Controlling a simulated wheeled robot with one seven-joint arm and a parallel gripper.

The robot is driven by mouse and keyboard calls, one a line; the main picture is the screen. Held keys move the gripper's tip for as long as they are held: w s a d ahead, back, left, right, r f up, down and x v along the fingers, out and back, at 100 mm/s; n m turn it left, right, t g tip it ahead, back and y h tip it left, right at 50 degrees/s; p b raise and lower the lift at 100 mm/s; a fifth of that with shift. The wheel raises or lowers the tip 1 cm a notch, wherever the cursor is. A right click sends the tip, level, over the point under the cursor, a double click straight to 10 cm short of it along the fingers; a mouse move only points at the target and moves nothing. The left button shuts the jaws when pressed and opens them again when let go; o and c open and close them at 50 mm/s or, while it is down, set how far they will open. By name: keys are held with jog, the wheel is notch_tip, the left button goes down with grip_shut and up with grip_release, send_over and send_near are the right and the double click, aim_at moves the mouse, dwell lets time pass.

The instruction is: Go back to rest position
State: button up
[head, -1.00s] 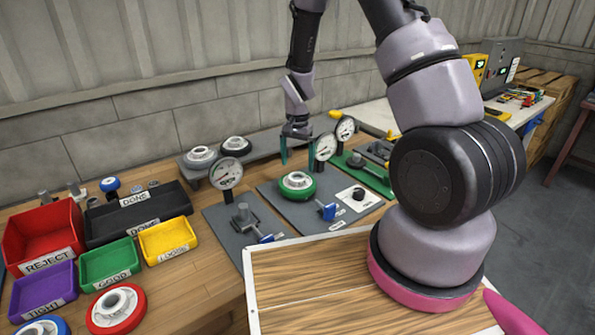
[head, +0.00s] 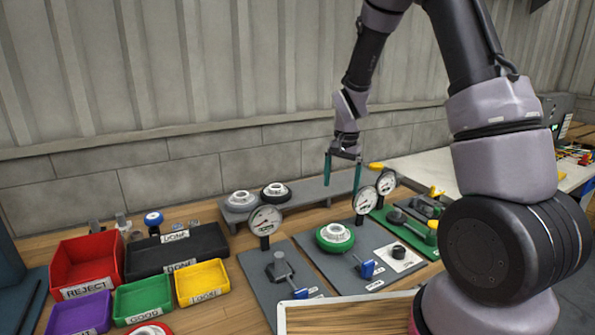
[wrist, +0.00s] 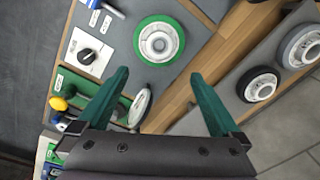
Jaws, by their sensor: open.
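My gripper (head: 342,170) is open, with two teal fingers pointing down and nothing between them. In the head view it hangs in the air above the bench, in front of the grey raised shelf. In the wrist view my gripper (wrist: 160,100) shows its fingers spread wide, with bench wood and a dial gauge below them. A green-rimmed wheel (head: 335,237) sits on the middle grey plate, apart from my gripper. The same wheel shows in the wrist view (wrist: 160,40).
Dial gauges (head: 265,221) stand on the plates. A grey shelf (head: 310,191) carries two wheels. Red (head: 85,260), black, yellow, green and purple bins stand at the left. A wood-topped board (head: 345,316) lies at the front. The wall (head: 200,150) is behind the bench.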

jog(key=s+d+r+n+t+y, duration=0.1)
jog(key=s+d+r, duration=0.1)
jog(key=s+r, duration=0.45)
jog(key=s+d+r+t, duration=0.1)
jog(key=s+r+t, duration=0.15)
jog(key=r, duration=0.75)
jog(key=s+d+r+n+t+y, duration=0.1)
jog(key=s+d+r, duration=0.1)
jog(key=s+r, duration=0.45)
jog(key=s+r+n+t, duration=0.1)
jog(key=s+r+t, duration=0.1)
jog(key=s+r, duration=0.3)
jog(key=shift+s, duration=1.1)
jog(key=shift+d, duration=0.1)
jog(key=shift+c, duration=0.3)
